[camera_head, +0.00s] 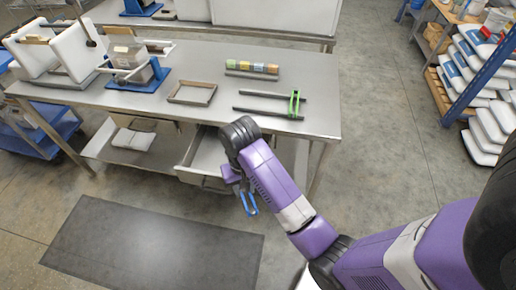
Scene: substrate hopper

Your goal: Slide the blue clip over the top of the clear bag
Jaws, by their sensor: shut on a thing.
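My gripper (242,188) is in front of the table and points down, shut on the blue clip (249,204). The clip hangs below the fingers, outside the table's front edge, with the floor behind it in the picture. What looks like the clear bag (129,57) stands upright in a blue-based holder (150,84) on the left half of the table, far left of my gripper. A pale bar crosses beside the bag; its top edge is too small to make out.
A drawer (196,176) stands open under the steel table (215,108), just left of my gripper. The table holds an empty tray (192,93), a row of coloured blocks (251,68) and dark rails with a green piece (294,104). A dark mat (150,245) covers the floor.

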